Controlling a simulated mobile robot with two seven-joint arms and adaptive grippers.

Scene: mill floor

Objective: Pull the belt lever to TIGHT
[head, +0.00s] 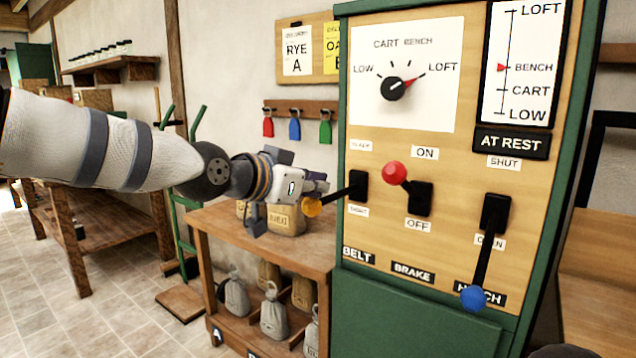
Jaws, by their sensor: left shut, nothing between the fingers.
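The belt lever (335,197) has a dark arm with an orange-yellow knob (312,207). It sticks out left and slightly down from its black slot on the panel, above the BELT label (358,255). One small label is above the slot and one below; both are hard to read, the lower looking like TIGHT. My left gripper (318,188) reaches in from the left, its fingertips just above and beside the knob. It is shut with nothing held; whether it touches the knob I cannot tell.
On the green-framed panel (437,300), the red-knobbed brake lever (394,173) and a blue-knobbed lever (473,297) are right of the belt lever. Tiled floor is open at left.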

